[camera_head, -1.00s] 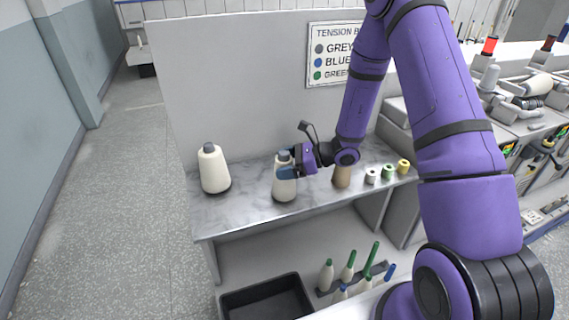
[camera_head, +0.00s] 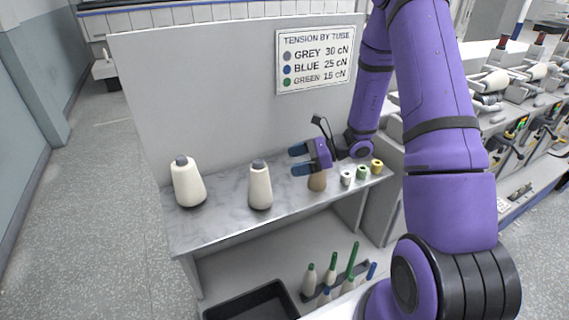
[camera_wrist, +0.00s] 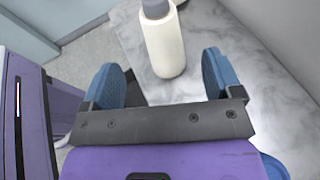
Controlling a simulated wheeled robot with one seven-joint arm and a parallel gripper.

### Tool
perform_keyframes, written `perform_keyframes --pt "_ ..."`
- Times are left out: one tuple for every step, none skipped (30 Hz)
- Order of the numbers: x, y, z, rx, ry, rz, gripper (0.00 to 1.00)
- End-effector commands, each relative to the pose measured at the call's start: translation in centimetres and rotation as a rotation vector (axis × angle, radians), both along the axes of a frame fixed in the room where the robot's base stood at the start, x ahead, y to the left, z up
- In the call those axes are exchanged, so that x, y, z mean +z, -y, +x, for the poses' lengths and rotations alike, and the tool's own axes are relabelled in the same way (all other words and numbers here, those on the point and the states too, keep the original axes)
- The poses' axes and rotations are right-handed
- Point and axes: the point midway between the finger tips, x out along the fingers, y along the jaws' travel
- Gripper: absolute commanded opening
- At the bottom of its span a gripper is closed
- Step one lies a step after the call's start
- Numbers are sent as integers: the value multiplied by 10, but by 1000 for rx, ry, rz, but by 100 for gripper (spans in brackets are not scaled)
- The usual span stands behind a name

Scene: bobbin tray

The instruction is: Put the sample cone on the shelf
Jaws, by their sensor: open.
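Two cream cones with grey tube tips stand upright on the marble-topped shelf (camera_head: 225,213). One is the left cone (camera_head: 187,183), the other the middle cone (camera_head: 260,187). I cannot tell from a label which is the sample cone. My gripper (camera_head: 300,159) is open and empty, to the right of the middle cone and apart from it. In the wrist view the middle cone (camera_wrist: 163,42) stands ahead of the open blue fingers (camera_wrist: 168,80). A brown cone (camera_head: 317,181) stands right behind or below my gripper, partly hidden.
Small white (camera_head: 347,178), green (camera_head: 362,172) and yellow (camera_head: 377,166) spools stand at the shelf's right. A sign (camera_head: 316,60) hangs on the back panel (camera_head: 200,100). Below are a black tray (camera_head: 250,300) and a rack of several bobbins (camera_head: 332,283). The shelf between the two cream cones is clear.

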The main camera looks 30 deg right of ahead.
Motion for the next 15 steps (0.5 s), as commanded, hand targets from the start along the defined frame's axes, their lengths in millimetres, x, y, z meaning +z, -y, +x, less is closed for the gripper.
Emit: perform_keyframes --pt "1 2 -1 0 1 -1 85" --pt "2 3 -2 3 3 -2 85" --pt "5 3 -3 10 6 -6 85" --pt "7 2 -3 17 10 -11 85" --pt "10 1 -4 27 16 -16 85" --pt "16 -2 -6 47 27 -29 85" --pt "21 -4 -8 64 37 -39 85" --pt "27 -7 -10 88 50 -54 85" --pt "37 -12 -14 123 70 -78 85" --pt "46 -16 -17 154 89 -98 85" --pt "55 -20 -21 189 110 -121 85" --pt "67 -26 -27 237 139 -155 85" --pt "76 -30 -32 272 160 -180 85" --pt "84 -33 -38 307 180 -206 85" --pt "94 -38 -45 353 209 -239 85"
